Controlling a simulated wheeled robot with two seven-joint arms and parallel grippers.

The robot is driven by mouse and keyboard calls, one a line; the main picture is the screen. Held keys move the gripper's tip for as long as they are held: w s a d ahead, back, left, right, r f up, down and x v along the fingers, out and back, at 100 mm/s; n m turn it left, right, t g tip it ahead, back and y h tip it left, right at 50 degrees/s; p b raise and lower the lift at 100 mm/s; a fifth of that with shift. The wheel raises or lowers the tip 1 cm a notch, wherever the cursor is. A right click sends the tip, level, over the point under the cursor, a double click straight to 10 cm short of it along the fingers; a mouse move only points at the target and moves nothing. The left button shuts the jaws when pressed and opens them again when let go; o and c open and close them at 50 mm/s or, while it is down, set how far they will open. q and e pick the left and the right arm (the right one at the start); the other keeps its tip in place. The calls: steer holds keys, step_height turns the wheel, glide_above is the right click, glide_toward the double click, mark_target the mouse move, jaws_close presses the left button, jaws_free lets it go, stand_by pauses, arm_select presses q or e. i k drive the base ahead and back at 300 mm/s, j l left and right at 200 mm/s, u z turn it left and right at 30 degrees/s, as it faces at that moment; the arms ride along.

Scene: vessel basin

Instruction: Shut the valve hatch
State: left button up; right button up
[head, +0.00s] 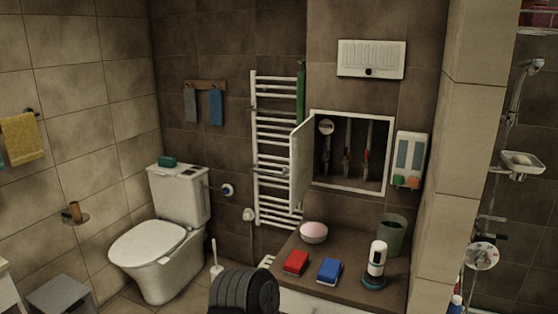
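The valve hatch is a white-framed opening (350,186) in the brown tiled wall, right of the towel rail. Its white door (301,167) stands open, hinged on the left side of the frame and swung out into the room. Inside the dark recess are pipes, a round gauge (326,127) and valves with red parts (366,155). Neither of my grippers shows in the head view. A dark ribbed part, probably of my own arm, is at the bottom middle.
Below the hatch is a brown counter (335,251) with a pink-topped bowl (314,232), red box (296,262), blue box (329,271), bottle (377,258) and dark cup (391,234). A white towel rail (273,150) is behind the door; a dispenser (409,160) hangs right.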

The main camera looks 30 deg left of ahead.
mark_target(302, 138)
steer(key=j, duration=0.6)
steer(key=k+j+z, duration=0.1)
steer(key=j, duration=0.55)
steer(key=k+j, duration=0.1)
steer(key=j, duration=0.5)
steer(key=j+z, duration=0.1)
steer(key=j, duration=0.5)
steer(key=k+j, duration=0.15)
steer(key=j, duration=0.45)
